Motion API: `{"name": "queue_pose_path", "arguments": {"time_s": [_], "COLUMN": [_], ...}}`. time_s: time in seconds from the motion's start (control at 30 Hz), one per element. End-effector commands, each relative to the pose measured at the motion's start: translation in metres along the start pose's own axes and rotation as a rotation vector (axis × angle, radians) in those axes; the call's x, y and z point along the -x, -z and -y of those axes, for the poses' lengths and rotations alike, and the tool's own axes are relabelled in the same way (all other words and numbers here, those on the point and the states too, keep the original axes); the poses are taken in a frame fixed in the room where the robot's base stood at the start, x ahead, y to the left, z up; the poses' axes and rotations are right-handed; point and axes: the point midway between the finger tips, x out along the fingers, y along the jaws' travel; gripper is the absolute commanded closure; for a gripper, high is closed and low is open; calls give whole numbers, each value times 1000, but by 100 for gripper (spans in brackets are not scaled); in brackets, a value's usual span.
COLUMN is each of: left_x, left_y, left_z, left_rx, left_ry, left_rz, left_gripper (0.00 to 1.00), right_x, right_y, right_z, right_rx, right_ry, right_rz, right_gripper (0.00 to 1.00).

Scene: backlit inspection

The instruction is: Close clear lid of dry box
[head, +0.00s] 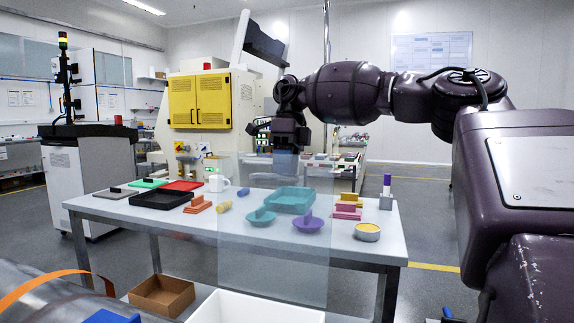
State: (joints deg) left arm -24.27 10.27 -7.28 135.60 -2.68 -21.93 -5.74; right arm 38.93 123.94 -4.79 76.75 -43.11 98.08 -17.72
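A clear lid (262,255) shows as a see-through upright sheet in the middle of the head view, with the table visible through it. Below its lower end is an open white box (250,308), cut off by the bottom edge of the picture. My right gripper (284,150) is at the top edge of the clear lid, its arm reaching in from the right. The dark fingers overlap the lid's top edge; whether they grip it or are only near it is unclear. My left gripper is not in view.
Behind the lid stands a grey table (180,216) with a teal tray (290,206), a black tray (162,202), a purple dish (308,225) and a yellow-topped round tin (367,234). A brown open carton (162,299) is left of the white box.

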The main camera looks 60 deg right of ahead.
Motion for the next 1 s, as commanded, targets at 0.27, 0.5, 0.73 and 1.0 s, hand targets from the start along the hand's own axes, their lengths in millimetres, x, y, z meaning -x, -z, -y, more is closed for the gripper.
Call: {"name": "queue_pose_path", "arguments": {"time_s": [0.27, 0.5, 0.73, 1.0], "left_x": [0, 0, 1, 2], "left_y": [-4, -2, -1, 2], "left_z": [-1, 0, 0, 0], "left_rx": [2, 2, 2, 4], "left_ry": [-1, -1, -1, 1], "left_rz": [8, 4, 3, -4], "left_gripper": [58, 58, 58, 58], "right_x": [-3, -3, -3, 0], "right_y": [0, 0, 0, 1], "right_z": [0, 0, 0, -2], "right_rx": [0, 1, 1, 2], "right_ry": [-1, -1, -1, 13], "right_rz": [0, 0, 1, 3], "right_gripper": [62, 91, 100, 100]}}
